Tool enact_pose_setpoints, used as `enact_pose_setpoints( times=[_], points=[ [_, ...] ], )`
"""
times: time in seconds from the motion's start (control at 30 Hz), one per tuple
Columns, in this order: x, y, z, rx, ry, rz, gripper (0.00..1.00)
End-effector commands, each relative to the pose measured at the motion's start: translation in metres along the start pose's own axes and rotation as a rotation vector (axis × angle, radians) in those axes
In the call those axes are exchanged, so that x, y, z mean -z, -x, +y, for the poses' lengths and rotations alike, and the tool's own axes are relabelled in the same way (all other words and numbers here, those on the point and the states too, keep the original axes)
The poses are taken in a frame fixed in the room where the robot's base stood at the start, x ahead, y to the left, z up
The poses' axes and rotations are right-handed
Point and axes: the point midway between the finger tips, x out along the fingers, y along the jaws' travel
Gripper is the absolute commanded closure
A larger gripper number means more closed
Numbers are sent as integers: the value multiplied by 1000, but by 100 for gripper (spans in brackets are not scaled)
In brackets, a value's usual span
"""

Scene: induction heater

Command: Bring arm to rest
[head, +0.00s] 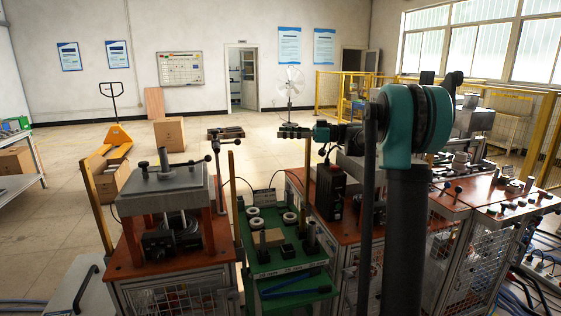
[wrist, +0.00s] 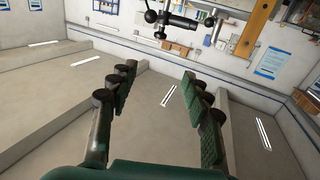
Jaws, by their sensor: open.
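My gripper (head: 285,131) shows in the head view at the end of my dark and teal arm, which reaches to the left above the machines. In the wrist view my gripper (wrist: 158,84) has its two green-padded fingers spread wide apart. Nothing is between them. The gripper is in the air, apart from the green-topped station (head: 285,258) below it. My upright arm link hides part of the machines at the right.
A press machine (head: 165,185) with a lever handle stands at left. A black box unit (head: 331,190) stands on an orange-topped bench in the middle. Another orange-topped bench (head: 520,208) is at right. Yellow railings (head: 335,92) stand behind. Open floor lies beyond the machines.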

Motion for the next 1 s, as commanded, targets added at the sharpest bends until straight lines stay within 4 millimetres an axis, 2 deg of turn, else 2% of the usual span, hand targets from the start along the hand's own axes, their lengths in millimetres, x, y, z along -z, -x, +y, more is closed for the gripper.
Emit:
enact_pose_setpoints(
  times=[0.07,0.37,0.57,0.77,0.87,1.0],
  points=[
    [0,0,0,0,0,0,51],
    [-31,-4,-26,-27,-115,-114,51],
    [-65,-4,-53,-70,-231,-232,51],
    [-117,4,-96,-159,-391,-399,51],
    [-154,16,-129,-245,-499,-513,51],
    [-219,47,-186,-435,-661,-690,51]
  ],
)
